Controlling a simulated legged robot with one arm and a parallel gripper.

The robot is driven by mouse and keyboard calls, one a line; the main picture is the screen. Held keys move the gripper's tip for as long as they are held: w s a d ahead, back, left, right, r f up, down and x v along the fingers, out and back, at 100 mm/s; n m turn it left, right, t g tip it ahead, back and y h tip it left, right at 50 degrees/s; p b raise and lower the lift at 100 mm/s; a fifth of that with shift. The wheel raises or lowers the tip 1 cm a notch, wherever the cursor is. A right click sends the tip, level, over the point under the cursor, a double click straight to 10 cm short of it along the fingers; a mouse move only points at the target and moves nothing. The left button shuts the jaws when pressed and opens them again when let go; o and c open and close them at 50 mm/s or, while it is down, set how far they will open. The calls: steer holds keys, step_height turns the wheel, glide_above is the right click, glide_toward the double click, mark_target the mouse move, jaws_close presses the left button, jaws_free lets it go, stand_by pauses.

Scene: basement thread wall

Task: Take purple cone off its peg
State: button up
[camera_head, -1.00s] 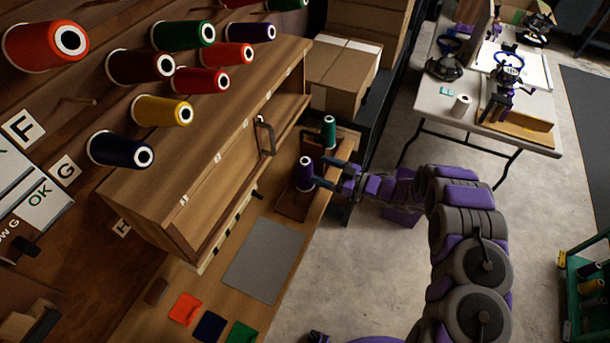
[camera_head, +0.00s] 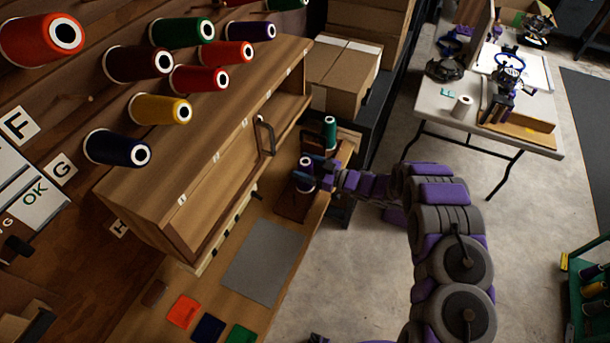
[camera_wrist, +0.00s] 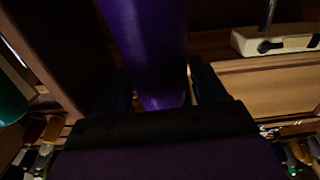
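The purple cone (camera_head: 304,182) stands upright on a small dark wooden base (camera_head: 290,208) on the bench, below the cabinet's right end. My gripper (camera_head: 318,167) is at the cone, with its fingers around the cone's upper part in the head view. In the wrist view the purple cone (camera_wrist: 150,45) fills the upper middle, between the two dark fingers of my gripper (camera_wrist: 160,88). The fingers are apart, one on each side of the cone; a firm grip cannot be made out. The peg is hidden inside the cone.
A green cone (camera_head: 329,132) stands just behind the purple one. The wooden cabinet (camera_head: 215,165) with its handle is close on the left. A grey mat (camera_head: 263,260) lies on the bench in front. Several cones hang on the wall at upper left.

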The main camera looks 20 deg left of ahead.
steer(key=c, duration=0.9)
steer(key=shift+r, duration=0.1)
steer(key=shift+c, duration=0.2)
step_height(320, 180, up, 18)
steer(key=p, duration=0.3)
